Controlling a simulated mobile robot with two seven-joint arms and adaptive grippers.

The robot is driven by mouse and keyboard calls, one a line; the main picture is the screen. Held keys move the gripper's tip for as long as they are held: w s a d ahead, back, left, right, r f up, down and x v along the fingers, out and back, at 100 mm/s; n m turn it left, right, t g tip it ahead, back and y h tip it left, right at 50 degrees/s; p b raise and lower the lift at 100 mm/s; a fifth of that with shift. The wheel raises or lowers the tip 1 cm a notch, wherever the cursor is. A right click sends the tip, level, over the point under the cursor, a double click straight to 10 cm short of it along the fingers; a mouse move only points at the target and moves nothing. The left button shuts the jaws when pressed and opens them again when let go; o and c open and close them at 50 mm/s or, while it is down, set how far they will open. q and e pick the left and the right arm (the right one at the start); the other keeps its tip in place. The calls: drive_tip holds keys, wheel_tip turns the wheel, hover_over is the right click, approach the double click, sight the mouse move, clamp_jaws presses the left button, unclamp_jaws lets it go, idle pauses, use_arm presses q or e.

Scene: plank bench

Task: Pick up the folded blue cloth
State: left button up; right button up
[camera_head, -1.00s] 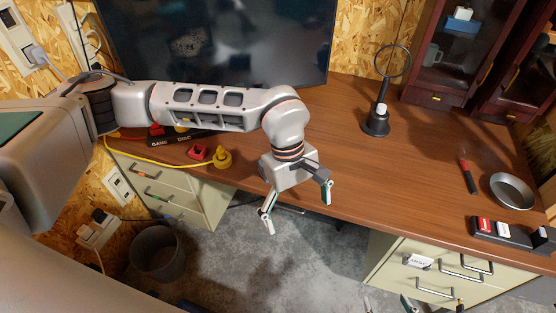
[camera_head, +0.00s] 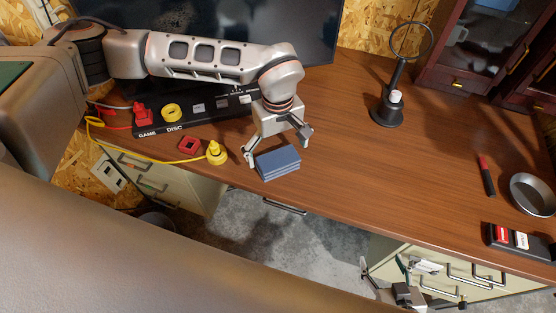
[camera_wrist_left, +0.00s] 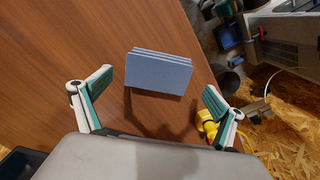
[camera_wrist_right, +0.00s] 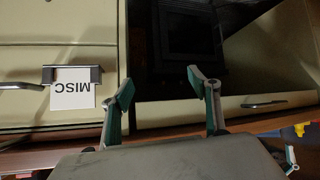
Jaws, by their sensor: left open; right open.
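The folded blue cloth (camera_head: 278,163) lies on the wooden desk near its front edge, a small stack of flat layers. It also shows in the left wrist view (camera_wrist_left: 158,75), ahead of and between the open fingers. My left gripper (camera_head: 277,146) is open and empty, right beside the cloth's far side in the head view; whether it touches is unclear. My right gripper (camera_head: 385,270) is open and empty, low in front of the desk by the right drawers. In the right wrist view its fingers (camera_wrist_right: 164,100) point at the drawer unit.
A yellow plug (camera_head: 216,153) with its cable and a red block (camera_head: 189,145) lie left of the cloth. A black box (camera_head: 190,113) stands behind. A magnifier stand (camera_head: 388,108), a screwdriver-like tool (camera_head: 486,175) and a metal bowl (camera_head: 533,194) are further right. The desk's middle is clear.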

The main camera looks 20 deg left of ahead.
sight(278, 158)
use_arm(q)
wheel_tip(278, 158, down, 3)
drive_tip(key=shift+w+r, duration=0.1)
drive_tip(key=shift+r, duration=0.05)
drive_tip(key=shift+f, duration=0.6)
use_arm(e)
drive_tip(key=shift+w+r, duration=0.5)
drive_tip(key=shift+r, duration=0.1)
use_arm(q)
drive_tip(key=c, duration=1.3)
use_arm(e)
drive_tip(key=shift+f, duration=0.15)
drive_tip(key=shift+s, duration=0.1)
use_arm(q)
drive_tip(key=shift+w+r, duration=0.1)
drive_tip(key=shift+r, duration=0.05)
use_arm(e)
drive_tip(key=shift+f, duration=0.1)
